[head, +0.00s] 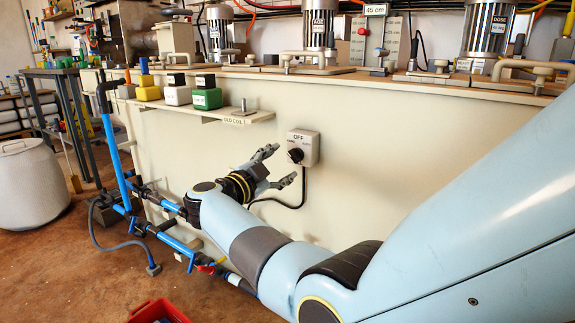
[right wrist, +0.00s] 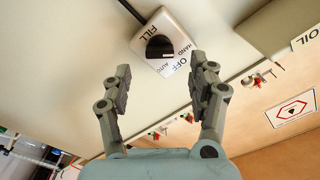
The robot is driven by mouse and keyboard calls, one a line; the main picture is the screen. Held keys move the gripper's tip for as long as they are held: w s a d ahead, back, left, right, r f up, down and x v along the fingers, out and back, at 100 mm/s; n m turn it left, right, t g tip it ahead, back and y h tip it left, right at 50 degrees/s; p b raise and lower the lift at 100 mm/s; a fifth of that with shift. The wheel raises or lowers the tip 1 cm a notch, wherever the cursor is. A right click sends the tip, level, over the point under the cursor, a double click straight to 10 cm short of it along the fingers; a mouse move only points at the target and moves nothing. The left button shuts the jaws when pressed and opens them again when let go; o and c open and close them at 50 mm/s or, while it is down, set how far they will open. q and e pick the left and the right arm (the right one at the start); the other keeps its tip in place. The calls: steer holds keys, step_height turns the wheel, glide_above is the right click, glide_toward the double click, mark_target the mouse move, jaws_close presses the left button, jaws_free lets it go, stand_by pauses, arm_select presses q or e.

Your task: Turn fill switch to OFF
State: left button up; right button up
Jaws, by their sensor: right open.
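The fill switch (head: 304,143) is a pale grey box with a round black knob (head: 296,155) on the cream tank wall. "OFF" shows at its top in the head view. In the right wrist view the switch box (right wrist: 176,28) appears turned over, with FILL, OFF, HAND and AUTO labels. Its knob (right wrist: 159,47) lies just beyond and between my fingertips. I cannot tell surely which label the knob points to. My right gripper (head: 284,164) is open and empty, its fingers spread toward the switch; it also shows in the right wrist view (right wrist: 160,68). My left gripper is not in view.
A black cable (head: 303,190) hangs from the switch. A small shelf (head: 240,117) with yellow, white and green-based containers juts from the wall at left. Blue pipes (head: 122,165) run below it. Motors (head: 320,22) stand on the tank top. A red crate (head: 158,311) lies on the floor.

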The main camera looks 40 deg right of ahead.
mark_target(292, 158)
steer(key=b+x, duration=0.1)
steer(key=x, duration=0.3)
steer(key=shift+w+d+f, duration=0.15)
steer(key=shift+d, duration=0.15)
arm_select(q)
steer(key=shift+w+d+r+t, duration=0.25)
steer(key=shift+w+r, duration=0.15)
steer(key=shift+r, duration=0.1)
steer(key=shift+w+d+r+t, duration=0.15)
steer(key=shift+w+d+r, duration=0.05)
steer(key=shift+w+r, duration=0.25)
arm_select(e)
steer(key=shift+w+d, duration=0.25)
steer(key=shift+d, duration=0.3)
steer(key=c, duration=1.2)
steer(key=shift+o, duration=0.2)
